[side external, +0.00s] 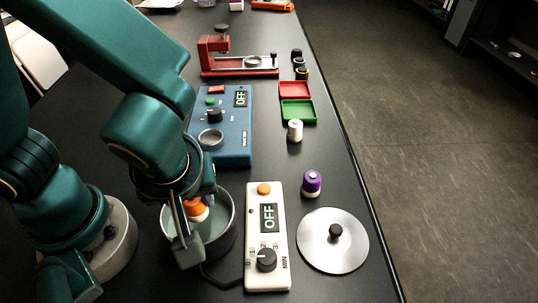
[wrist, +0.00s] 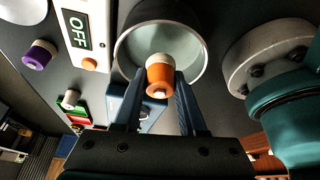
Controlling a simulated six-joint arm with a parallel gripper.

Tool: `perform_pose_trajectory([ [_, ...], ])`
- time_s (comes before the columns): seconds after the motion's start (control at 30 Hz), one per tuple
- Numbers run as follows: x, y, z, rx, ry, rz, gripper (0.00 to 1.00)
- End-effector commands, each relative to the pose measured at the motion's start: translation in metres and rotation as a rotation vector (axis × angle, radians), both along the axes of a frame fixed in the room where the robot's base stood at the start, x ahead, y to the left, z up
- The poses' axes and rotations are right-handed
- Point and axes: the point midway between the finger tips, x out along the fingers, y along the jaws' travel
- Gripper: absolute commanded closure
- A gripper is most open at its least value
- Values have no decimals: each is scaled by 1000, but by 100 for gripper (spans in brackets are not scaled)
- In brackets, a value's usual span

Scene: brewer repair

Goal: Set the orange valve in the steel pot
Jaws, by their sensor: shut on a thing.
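The orange valve (side external: 196,210) has an orange body with a white part. My gripper (side external: 187,215) is shut on it and holds it at the mouth of the steel pot (side external: 231,240). In the wrist view the orange valve (wrist: 160,78) sits between the two fingertips (wrist: 163,84), in front of the pot's opening. The steel pot (wrist: 128,52) is round with a pale grey inside. I cannot tell whether the valve touches the pot's bottom. My fingers hide part of the pot's near side in the side view.
A white control box (side external: 282,240) reading OFF stands right of the pot. A lid (side external: 315,255) with a black knob lies beyond it. A purple-capped valve (side external: 312,184) and a white one (side external: 295,130) stand nearby. A blue box (side external: 232,150) is behind the pot.

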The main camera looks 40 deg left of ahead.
Motion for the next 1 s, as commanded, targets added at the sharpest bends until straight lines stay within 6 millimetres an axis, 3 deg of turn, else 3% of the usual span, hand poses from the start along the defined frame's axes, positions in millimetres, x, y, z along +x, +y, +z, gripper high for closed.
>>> perform_pose_trajectory([
  [0.6,0,0,-17,2,1,-1,100],
  [1.0,0,0,-18,0,0,0,100],
])
